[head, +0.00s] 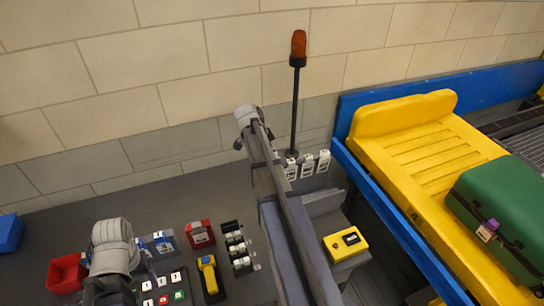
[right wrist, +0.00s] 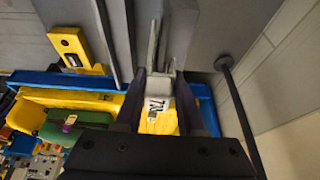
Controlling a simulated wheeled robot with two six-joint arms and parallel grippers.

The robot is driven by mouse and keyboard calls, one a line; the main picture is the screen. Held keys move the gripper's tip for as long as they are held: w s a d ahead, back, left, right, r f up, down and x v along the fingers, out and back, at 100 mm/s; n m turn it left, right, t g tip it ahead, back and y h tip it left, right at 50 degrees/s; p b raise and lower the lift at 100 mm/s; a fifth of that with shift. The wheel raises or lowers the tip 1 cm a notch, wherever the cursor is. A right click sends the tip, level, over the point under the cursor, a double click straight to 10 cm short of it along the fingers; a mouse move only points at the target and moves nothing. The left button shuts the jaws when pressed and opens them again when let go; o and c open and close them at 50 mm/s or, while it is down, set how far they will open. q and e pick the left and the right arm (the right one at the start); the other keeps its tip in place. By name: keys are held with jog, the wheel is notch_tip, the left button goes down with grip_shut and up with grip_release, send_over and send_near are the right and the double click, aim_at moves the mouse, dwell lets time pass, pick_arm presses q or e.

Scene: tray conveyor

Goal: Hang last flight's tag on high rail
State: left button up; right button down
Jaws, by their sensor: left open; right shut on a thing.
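In the right wrist view a white tag (right wrist: 157,104) with black print sits between the fingers of my right gripper (right wrist: 160,110), which is shut on it. Light grey prongs (right wrist: 153,48) stand just beyond the tag; I cannot tell if they touch it. In the head view my right arm crosses the middle, and I cannot make out its fingertips. Three white printed tags (head: 307,166) stand in a row right of that arm, by the lamp pole. My left gripper (head: 110,290) is at the bottom left, open, its fingertips partly cut off. I cannot clearly pick out the high rail.
A pole with an orange lamp (head: 298,48) rises behind the tags. A yellow box (head: 345,243) stands right of my right arm. A green suitcase (head: 500,215) lies on a yellow tray (head: 420,150) on the blue-edged conveyor. A red bin (head: 66,272) and button panel (head: 163,290) are lower left.

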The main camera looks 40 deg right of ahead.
jog(key=shift+f+b, duration=3.1)
jog(key=shift+f, duration=0.25)
jog(key=shift+c, duration=2.2)
grip_release()
jog(key=shift+r, duration=0.15)
jog(key=p+v, duration=0.6)
jog(key=shift+r, duration=0.25)
jog(key=shift+w+a+r+p, duration=0.1)
jog(key=shift+a+r+p, duration=0.35)
jog(key=shift+p, duration=0.2)
jog(key=shift+d, duration=0.1)
